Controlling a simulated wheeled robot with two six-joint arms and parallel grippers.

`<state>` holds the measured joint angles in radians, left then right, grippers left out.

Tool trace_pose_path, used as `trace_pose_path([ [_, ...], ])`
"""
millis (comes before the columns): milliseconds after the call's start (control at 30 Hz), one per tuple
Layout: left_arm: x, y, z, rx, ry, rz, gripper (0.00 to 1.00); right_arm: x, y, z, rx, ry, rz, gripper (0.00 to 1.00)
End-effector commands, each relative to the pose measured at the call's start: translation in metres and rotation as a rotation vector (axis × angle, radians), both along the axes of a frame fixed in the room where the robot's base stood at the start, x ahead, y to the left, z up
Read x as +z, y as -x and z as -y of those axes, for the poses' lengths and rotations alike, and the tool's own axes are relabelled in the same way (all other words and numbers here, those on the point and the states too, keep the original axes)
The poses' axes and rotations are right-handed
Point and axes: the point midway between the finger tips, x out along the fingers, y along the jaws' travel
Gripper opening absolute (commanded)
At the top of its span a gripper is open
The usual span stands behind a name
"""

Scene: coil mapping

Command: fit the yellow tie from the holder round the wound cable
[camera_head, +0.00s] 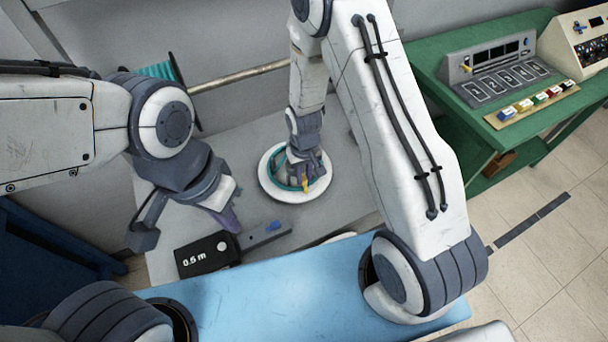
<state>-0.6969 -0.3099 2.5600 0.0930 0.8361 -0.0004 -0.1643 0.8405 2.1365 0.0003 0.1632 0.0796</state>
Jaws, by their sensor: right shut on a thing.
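A teal wound cable (276,178) lies on a round white base (268,188) on the grey table. My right gripper (306,184) is low over the right part of the coil, shut on the small yellow tie (304,184). The fingers hide much of the tie and part of the coil, so I cannot tell whether the tie is round the cable. A grey holder (256,238) with a blue tie (274,226) in it is nearer the front. My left gripper (232,222) is low beside the holder's left end. Its fingertips are too small to read.
A black box marked "0.5 m" (205,262) stands left of the holder. A teal spool (158,72) and a pale rod (240,76) are at the back. A green bench (460,135) with control panels (500,68) stands on the right.

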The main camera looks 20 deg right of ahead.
Motion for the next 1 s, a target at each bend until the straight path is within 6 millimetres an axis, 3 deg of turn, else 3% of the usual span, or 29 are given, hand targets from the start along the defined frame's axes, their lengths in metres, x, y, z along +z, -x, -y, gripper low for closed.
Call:
trace_pose_path([
  [400,-0.001,0.000,0.000,0.000,0.000,0.000,0.00,-0.002,0.001,0.000,0.000,0.000,-0.003,0.00],
  [433,-0.001,0.000,0.000,0.000,0.000,0.000,0.00,-0.002,0.001,0.000,0.000,0.000,-0.004,0.29],
  [500,-0.001,0.000,0.000,0.000,0.000,0.000,0.00,-0.002,0.001,0.000,0.000,0.000,-0.003,0.53],
  [833,-0.001,0.000,0.000,0.004,0.000,0.000,0.00,0.000,0.000,0.000,0.000,0.000,-0.001,0.53],
  [1000,-0.005,0.000,0.000,0.003,0.000,0.000,0.00,0.015,-0.001,0.000,0.000,0.000,0.003,0.53],
])
